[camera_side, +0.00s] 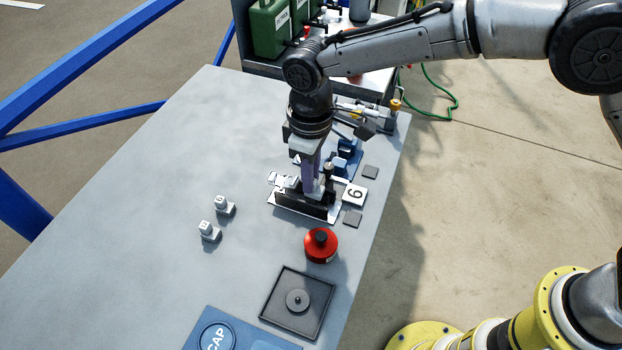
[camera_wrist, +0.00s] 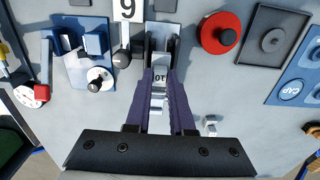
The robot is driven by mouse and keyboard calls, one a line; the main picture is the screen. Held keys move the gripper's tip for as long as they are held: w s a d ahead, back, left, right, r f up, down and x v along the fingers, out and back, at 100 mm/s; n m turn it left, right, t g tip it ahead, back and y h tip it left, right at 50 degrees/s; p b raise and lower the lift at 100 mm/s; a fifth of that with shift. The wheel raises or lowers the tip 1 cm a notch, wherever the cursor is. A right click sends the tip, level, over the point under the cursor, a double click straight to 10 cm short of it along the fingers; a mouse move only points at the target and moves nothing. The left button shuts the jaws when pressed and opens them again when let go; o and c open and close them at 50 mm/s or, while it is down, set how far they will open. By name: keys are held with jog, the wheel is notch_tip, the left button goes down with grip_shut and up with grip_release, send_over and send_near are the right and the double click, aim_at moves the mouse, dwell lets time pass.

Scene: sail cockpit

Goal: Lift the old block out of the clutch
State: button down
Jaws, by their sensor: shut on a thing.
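The clutch (camera_side: 302,206) is a black-walled holder on a pale plate, on the right part of the grey table in the side view. In the wrist view its dark walls (camera_wrist: 150,44) stand at top centre. The old block (camera_wrist: 159,80) is pale, marked "10", and sits between my purple fingers. My gripper (camera_wrist: 160,84) is shut on it. In the side view my gripper (camera_side: 312,185) points down at the clutch, and the fingers hide most of the block. I cannot tell whether the block's base is still inside the clutch.
A black ball-ended lever (camera_wrist: 122,60) stands beside the clutch, near the "6" card (camera_side: 355,194). A blue fixture (camera_side: 346,158) is behind. Two pale blocks (camera_side: 209,231) stand left. A red round part (camera_side: 320,244), black tray (camera_side: 271,308) and blue CAP pad (camera_side: 240,340) lie in front.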

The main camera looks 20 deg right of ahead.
jog(key=s+d+r, duration=0.9)
jog(key=s+r, duration=0.1)
jog(key=r, duration=0.1)
jog(key=shift+s, duration=0.4)
jog(key=shift+r, duration=0.25)
jog(key=shift+r, duration=1.35)
